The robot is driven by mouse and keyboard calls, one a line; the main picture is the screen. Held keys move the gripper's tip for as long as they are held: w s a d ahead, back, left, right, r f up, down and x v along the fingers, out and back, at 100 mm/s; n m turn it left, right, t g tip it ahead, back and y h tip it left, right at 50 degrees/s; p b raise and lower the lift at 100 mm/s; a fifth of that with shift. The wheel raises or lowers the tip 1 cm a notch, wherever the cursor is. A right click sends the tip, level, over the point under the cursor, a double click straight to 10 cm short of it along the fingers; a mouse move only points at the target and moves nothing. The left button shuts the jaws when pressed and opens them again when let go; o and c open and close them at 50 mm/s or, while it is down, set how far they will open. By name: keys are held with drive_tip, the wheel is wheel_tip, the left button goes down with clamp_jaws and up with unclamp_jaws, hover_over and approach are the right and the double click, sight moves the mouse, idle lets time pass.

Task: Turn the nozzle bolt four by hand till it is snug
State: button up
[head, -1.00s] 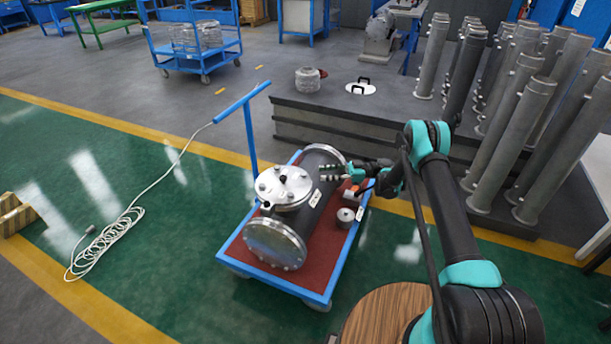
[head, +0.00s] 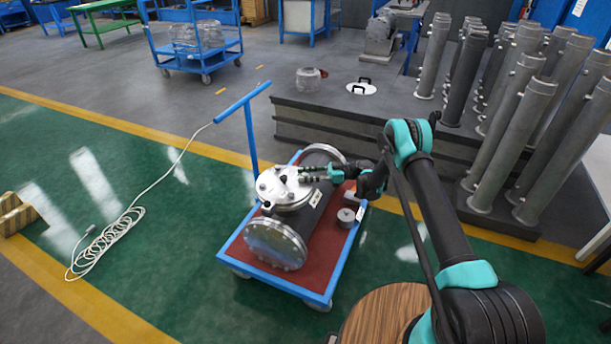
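The flanged shell (head: 318,216) is a dark cylinder lying on a red-topped blue cart. Its top nozzle carries a round metal cover (head: 283,188) with several small bolts around the rim. My gripper (head: 303,174) reaches in from the right, with its fingers over the right side of the cover. Which bolt is nozzle bolt four cannot be told, and the fingers hide part of the cover's right rim. The fingers are too small to tell whether they are open, shut or touching a bolt. A round flange (head: 275,244) closes the shell's near end.
The blue cart (head: 262,281) has an upright handle (head: 243,103) at its back left. A small metal cylinder (head: 346,216) sits on the cart right of the shell. Grey pipes (head: 520,140) stand at the right. A white cable (head: 110,240) lies on the green floor at left.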

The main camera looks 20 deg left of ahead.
sight(306, 174)
clamp_jaws()
drive_tip(key=shift+m+t+y, duration=0.4)
drive_tip(key=shift+m+t, duration=0.75)
drive_tip(key=shift+t, duration=0.6)
drive_tip(key=shift+m+t+y, duration=0.4)
drive_tip(key=shift+m+t, duration=0.75)
drive_tip(key=shift+t, duration=0.6)
drive_tip(key=shift+o, duration=1.4)
unclamp_jaws()
wheel_tip(306, 174, up, 10)
